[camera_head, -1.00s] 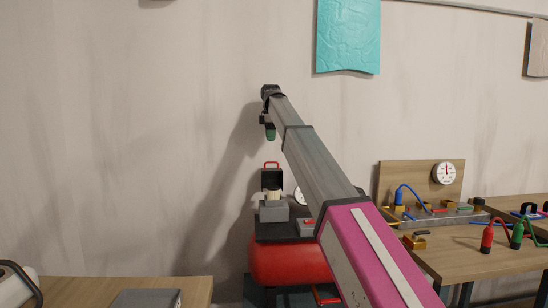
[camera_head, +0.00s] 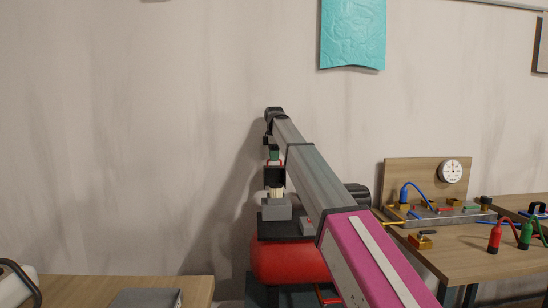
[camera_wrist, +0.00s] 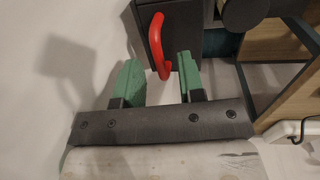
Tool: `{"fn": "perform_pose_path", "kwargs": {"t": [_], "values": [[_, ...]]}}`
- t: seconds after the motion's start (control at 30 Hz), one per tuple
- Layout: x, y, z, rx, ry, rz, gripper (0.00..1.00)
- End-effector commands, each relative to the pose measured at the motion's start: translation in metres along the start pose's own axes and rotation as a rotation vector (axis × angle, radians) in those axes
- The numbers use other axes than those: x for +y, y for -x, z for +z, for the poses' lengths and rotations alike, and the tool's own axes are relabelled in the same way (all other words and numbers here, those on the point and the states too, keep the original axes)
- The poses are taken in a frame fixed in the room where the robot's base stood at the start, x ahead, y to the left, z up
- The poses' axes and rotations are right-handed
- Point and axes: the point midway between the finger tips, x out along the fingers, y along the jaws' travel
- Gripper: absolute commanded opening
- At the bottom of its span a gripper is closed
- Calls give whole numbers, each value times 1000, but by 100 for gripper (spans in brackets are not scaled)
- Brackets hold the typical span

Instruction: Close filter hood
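The filter hood (camera_head: 274,175) is a dark box lid standing raised above a grey filter housing (camera_head: 277,209) on top of the red tank. A pale cylinder (camera_head: 277,192) shows between hood and housing. In the wrist view the hood (camera_wrist: 183,38) is dark, with a red curved handle (camera_wrist: 158,48) on it. My gripper (camera_wrist: 158,75) has two green fingers spread apart, and the handle's end lies between their tips. I cannot tell whether they touch it. In the head view my gripper (camera_head: 274,153) is just above the hood, partly covering the handle.
The red tank (camera_head: 288,260) stands between a left wooden table (camera_head: 190,288) and a right workbench (camera_head: 450,262). The bench bears a gauge board (camera_head: 430,180) and red and green bottles (camera_head: 494,238). The wall (camera_head: 130,130) is close behind.

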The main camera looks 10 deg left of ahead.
Motion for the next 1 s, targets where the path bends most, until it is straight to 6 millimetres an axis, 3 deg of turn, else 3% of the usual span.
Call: {"fn": "perform_pose_path", "kwargs": {"t": [0.33,0.43,0.47,0.77,1.0], "values": [[0,-3,0,0,0,0,36],[0,-3,0,0,0,0,3],[0,-3,0,0,0,0,0],[-3,-2,0,0,0,13,0],[-21,3,1,1,0,109,0]]}}
